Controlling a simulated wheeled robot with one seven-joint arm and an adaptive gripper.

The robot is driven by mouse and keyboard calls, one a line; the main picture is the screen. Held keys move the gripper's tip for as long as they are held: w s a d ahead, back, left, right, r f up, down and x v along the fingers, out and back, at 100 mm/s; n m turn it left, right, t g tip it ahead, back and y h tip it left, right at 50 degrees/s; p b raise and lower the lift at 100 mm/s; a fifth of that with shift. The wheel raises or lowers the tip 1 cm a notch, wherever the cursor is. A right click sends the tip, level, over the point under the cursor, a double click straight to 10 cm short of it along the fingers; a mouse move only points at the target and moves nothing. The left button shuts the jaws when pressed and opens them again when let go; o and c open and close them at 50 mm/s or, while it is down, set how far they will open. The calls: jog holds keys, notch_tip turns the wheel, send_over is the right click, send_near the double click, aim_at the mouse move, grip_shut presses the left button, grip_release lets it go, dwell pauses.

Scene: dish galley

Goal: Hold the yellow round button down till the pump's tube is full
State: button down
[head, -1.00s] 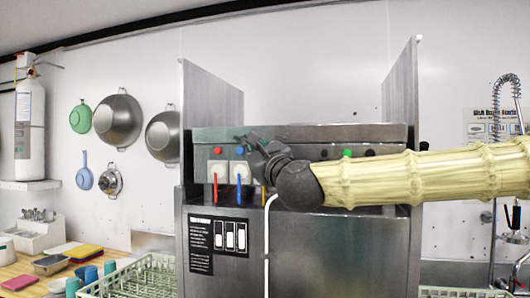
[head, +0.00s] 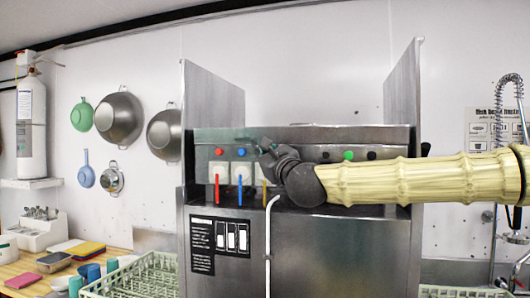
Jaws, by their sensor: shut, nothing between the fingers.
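The steel machine's front panel (head: 330,138) carries a red button (head: 219,152) and a blue button (head: 241,152), each above a white box. A red tube (head: 217,188) and a blue tube (head: 239,190) hang below them. Part of a yellow tube (head: 265,194) shows right of the blue one. My gripper (head: 262,147) is shut and empty, in front of the panel just right of the blue button. The yellow round button is not visible; my gripper and wrist cover the panel above the yellow tube. I cannot tell whether the fingers touch it.
A green button (head: 348,155) and dark knobs sit farther right on the panel, partly behind my arm. Upright steel side plates (head: 402,100) flank the machine. A white hose (head: 268,240) runs down its front. A pale green dish rack (head: 150,275) stands at lower left.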

jog(key=shift+w+d, duration=0.25)
jog(key=shift+w, duration=0.5)
jog(key=shift+w+d+b, duration=0.25)
jog(key=shift+w+b, duration=0.45)
jog(key=shift+w, duration=0.1)
dwell(2.2)
jog(key=shift+s+a+b, duration=0.25)
jog(key=shift+s+b, duration=0.25)
jog(key=shift+s, duration=0.35)
jog(key=s, duration=0.1)
jog(key=s+a+b, duration=0.1)
jog(key=s, duration=0.1)
jog(key=s+b, duration=0.1)
jog(key=shift+s+a, duration=0.25)
jog(key=shift+s, duration=0.1)
dwell(0.5)
